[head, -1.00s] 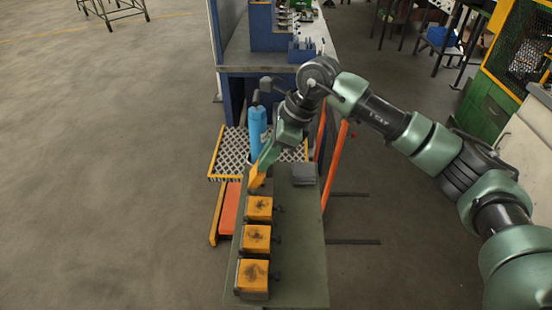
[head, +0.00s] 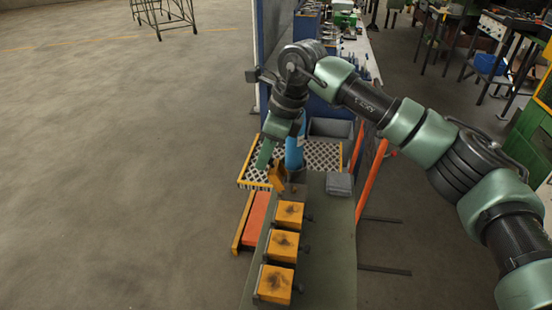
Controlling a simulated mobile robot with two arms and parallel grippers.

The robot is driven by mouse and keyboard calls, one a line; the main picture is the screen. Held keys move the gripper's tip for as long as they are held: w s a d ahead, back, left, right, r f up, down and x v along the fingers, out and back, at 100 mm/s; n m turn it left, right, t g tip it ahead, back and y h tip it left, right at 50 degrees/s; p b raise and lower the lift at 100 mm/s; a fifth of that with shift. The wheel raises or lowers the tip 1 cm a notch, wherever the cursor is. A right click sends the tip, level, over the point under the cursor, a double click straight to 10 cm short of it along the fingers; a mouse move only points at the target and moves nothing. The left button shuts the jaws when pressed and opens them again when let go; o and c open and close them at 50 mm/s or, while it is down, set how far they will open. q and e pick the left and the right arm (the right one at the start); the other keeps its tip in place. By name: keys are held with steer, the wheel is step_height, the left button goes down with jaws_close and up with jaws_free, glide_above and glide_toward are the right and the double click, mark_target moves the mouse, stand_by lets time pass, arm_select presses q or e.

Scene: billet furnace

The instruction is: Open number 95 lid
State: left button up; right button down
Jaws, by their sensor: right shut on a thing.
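A row of small boxes with yellow lids stands on a long grey-green bench. The three nearer lids, the near one (head: 275,284), the middle one (head: 282,245) and the third (head: 289,214), lie flat and closed. The farthest box (head: 294,190) has its yellow lid (head: 277,177) swung up and tilted to the left, showing a dark top. My right gripper (head: 268,161) is at this raised lid, shut on it; the contact is small and partly hidden. No number is readable on any lid. My left gripper is not in view.
A blue cylinder (head: 294,153) stands behind the farthest box. A grey block (head: 339,183) lies on the bench (head: 330,235) to its right. An orange slab (head: 256,217) is beside the bench on the left. Open floor lies further left.

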steer(key=shift+w+a+f+g+h+p, duration=0.15)
steer(key=shift+a+f+g+h+p, duration=0.15)
steer(key=shift+a+f+h, duration=0.3)
steer(key=shift+w+a+f+g+h+p, duration=0.1)
steer(key=shift+a+f+g+h+p, duration=0.2)
steer(key=shift+a+h, duration=0.5)
steer(key=shift+d+f, duration=0.1)
steer(key=shift+f, duration=0.05)
steer(key=c, duration=1.5)
jaws_free()
steer(key=shift+o, duration=0.2)
steer(key=shift+w, duration=0.1)
steer(key=shift+d, duration=0.1)
